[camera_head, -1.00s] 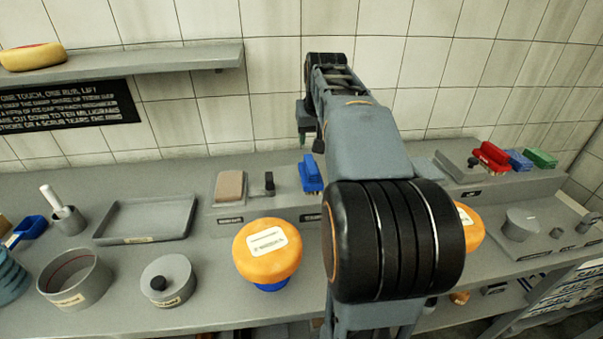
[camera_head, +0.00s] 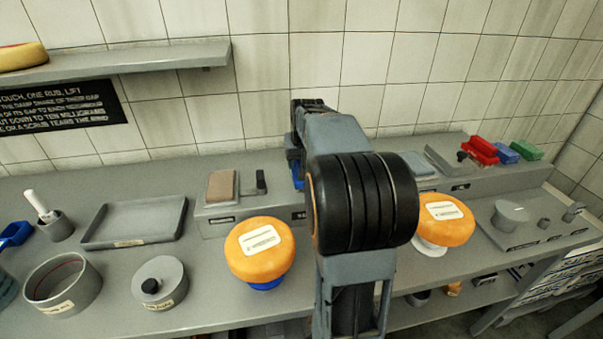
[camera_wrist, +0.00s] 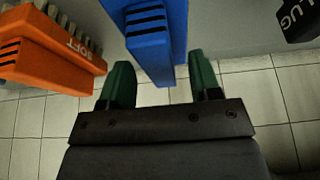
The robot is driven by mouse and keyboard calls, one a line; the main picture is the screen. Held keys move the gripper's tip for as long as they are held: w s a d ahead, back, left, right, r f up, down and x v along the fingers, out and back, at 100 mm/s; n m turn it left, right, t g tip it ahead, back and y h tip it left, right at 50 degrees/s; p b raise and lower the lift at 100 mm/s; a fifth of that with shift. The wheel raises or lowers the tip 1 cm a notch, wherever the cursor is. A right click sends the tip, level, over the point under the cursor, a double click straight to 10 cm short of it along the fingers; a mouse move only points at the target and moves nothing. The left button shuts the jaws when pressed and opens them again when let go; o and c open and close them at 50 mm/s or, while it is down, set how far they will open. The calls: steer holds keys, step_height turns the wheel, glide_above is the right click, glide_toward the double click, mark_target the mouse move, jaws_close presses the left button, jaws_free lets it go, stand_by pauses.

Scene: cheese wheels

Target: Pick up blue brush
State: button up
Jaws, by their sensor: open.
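The blue brush (camera_wrist: 157,35) is at the top middle of the wrist view, its near end in line with the gap between my green fingertips. My gripper (camera_wrist: 163,84) is open, with one finger on each side of that end; I cannot tell whether either touches it. In the head view, a sliver of the blue brush (camera_head: 298,174) shows on the raised shelf at the back of the counter, mostly hidden by my arm.
An orange brush marked SOFT (camera_wrist: 50,50) is close on the left in the wrist view. An orange cheese wheel (camera_head: 260,250) stands in front of the shelf.

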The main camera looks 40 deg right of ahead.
steer(key=shift+w+f, duration=0.2)
steer(key=shift+f, duration=0.3)
steer(key=shift+f, duration=0.15)
steer(key=shift+c, duration=0.4)
jaws_close()
